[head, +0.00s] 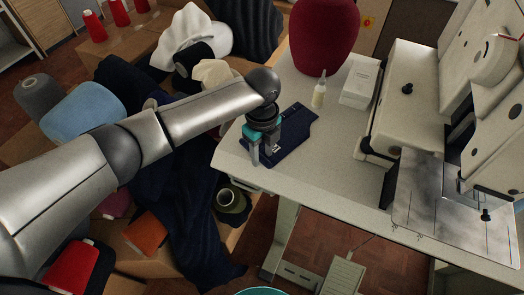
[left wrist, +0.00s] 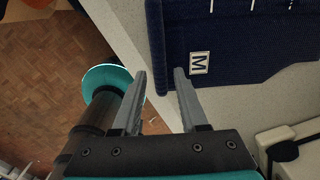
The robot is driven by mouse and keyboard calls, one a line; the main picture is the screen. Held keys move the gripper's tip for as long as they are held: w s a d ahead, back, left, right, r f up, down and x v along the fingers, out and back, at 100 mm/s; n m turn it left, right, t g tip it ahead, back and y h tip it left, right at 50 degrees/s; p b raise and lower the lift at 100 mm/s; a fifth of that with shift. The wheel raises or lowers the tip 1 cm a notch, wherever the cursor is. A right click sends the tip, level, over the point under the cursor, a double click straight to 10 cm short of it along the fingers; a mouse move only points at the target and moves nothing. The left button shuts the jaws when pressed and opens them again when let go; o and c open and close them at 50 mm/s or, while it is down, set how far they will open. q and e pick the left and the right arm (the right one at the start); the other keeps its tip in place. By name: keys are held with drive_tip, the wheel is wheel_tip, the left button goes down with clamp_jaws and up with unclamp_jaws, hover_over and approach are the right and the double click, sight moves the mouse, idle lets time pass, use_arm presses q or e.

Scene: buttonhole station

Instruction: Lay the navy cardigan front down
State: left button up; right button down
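The navy cardigan front (head: 295,134) lies flat on the pale table near its left edge. My right gripper is not in view.
The table (head: 330,185) has free room right of the cardigan front. A red rounded object (head: 324,35), a small bottle (head: 319,94) and a white box (head: 360,80) stand behind it. The sewing machine (head: 420,100) is at right. Piled garments and cones lie left.

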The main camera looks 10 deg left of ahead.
use_arm(q)
drive_tip(key=shift+o, duration=0.4)
drive_tip(key=shift+r, duration=0.1)
wheel_tip(320, 180, up, 12)
drive_tip(key=p, duration=0.3)
idle(0.3)
